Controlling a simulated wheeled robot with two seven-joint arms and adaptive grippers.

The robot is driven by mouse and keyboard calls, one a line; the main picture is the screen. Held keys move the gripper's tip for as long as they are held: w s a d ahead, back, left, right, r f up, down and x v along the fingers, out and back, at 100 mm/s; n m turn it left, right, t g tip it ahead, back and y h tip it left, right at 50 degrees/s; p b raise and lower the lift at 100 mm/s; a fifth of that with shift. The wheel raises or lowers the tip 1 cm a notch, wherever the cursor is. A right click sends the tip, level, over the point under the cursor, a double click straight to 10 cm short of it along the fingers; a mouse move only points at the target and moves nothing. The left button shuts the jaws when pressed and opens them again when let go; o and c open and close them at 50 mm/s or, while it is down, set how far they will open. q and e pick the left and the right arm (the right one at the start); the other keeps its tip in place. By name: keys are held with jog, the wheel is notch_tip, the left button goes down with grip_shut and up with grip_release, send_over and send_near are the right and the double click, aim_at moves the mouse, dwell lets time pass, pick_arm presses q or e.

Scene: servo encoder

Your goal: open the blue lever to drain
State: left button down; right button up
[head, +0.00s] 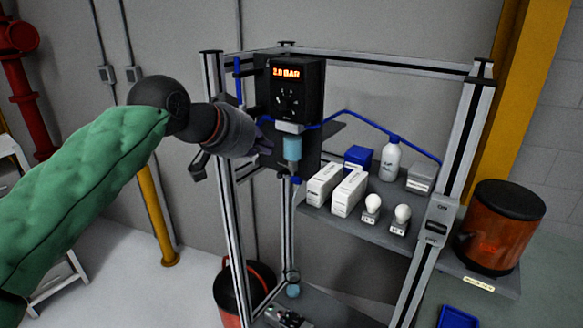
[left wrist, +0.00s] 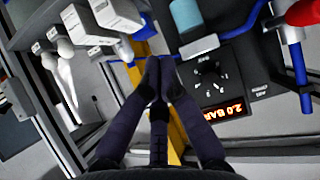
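A small blue piece (head: 296,180), possibly the blue lever, sits under the light-blue filter bowl (head: 292,148) below the black pressure unit (head: 296,85), whose display reads 2.0 BAR. My left gripper (head: 266,143) is left of the bowl and below the unit; contact cannot be told. In the left wrist view, the fingers (left wrist: 160,75) come together at their tips with nothing visible between them. The unit (left wrist: 215,85) appears upside down there, with the bowl (left wrist: 186,14) at the top. The small blue piece is not clear in that view. My right gripper is not in view.
The metal frame's left post (head: 228,200) stands close to my left gripper. A blue vertical pipe (head: 238,80) runs left of the unit. White boxes (head: 349,192), bulbs (head: 401,215) and a white bottle (head: 390,160) stand on the shelf at right. A red part (left wrist: 303,12) shows near the pipe.

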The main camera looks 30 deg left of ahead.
pick_arm(q)
jog(key=f+p+x, duration=0.1)
jog(key=x, duration=0.5)
jog(key=s+a+f+p+x, duration=0.1)
jog(key=x, duration=0.6)
jog(key=shift+d+f, duration=0.35)
jog(key=shift+d, duration=0.1)
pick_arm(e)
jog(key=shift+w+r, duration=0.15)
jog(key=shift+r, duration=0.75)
pick_arm(q)
jog(key=shift+s, duration=0.15)
jog(key=shift+a, duration=0.1)
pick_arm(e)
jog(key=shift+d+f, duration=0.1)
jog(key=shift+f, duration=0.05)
pick_arm(q)
jog(key=shift+d+f+b, duration=0.15)
jog(key=shift+d+b, duration=0.05)
jog(key=shift+b, duration=0.3)
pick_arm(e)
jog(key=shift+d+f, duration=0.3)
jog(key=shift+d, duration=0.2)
